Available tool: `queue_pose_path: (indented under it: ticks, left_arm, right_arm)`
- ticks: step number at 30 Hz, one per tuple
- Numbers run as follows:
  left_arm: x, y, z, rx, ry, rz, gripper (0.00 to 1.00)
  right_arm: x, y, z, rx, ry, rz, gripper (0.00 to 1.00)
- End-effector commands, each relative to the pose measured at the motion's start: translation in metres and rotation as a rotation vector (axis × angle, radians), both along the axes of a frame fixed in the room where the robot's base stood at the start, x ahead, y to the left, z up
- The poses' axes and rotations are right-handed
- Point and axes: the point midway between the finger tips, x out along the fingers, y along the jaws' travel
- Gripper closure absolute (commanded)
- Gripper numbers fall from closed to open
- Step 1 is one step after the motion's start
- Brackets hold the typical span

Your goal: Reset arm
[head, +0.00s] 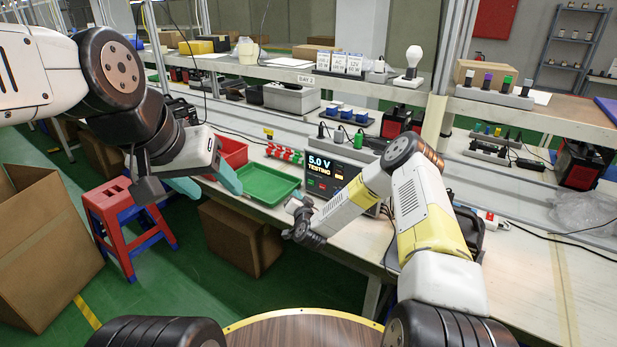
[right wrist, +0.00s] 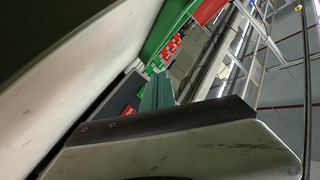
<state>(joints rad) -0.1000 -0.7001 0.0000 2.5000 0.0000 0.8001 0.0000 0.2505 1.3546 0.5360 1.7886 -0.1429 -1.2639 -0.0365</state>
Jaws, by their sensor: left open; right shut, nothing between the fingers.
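My left arm comes in from the left in the head view, raised over the floor beside the red and blue stool. Its gripper (head: 207,183) has two teal fingers spread apart with nothing between them. My right arm reaches from the lower right over the workbench (head: 340,250), bent at the elbow. Its gripper (head: 297,206) is near the bench's front edge, just right of the green tray (head: 268,184). Its fingers are small and partly hidden in the head view. In the right wrist view the teal fingers (right wrist: 157,92) are together and hold nothing.
A tester reading "5.0 V TESTING" (head: 325,172) stands beside my right forearm. A red and blue stool (head: 113,205) and cardboard boxes (head: 40,245) stand on the green floor. A shelf (head: 300,77) runs above the bench.

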Motion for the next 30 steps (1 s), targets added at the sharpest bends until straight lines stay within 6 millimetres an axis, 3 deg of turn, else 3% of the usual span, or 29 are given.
queue_pose_path:
  ticks: [14,17,20,23,30]
  left_arm:
    - [0.000,0.000,0.000,0.000,0.000,0.000,0.42]
    - [0.000,0.000,0.000,0.000,0.000,0.000,0.42]
    - [0.000,0.000,0.000,0.000,0.000,0.000,0.42]
    - [0.000,0.000,0.000,0.000,0.000,0.000,0.42]
    - [0.000,0.000,0.000,0.000,0.000,0.000,0.42]
  right_arm:
    - [0.000,0.000,0.000,-0.001,-0.001,0.001,1.00]
    - [0.001,0.002,0.008,-0.011,0.000,0.016,1.00]
    - [0.005,0.005,0.030,-0.045,0.009,0.064,1.00]
    - [0.007,0.008,0.064,-0.107,0.031,0.137,1.00]
    - [-0.015,0.001,0.148,-0.288,0.130,0.287,1.00]
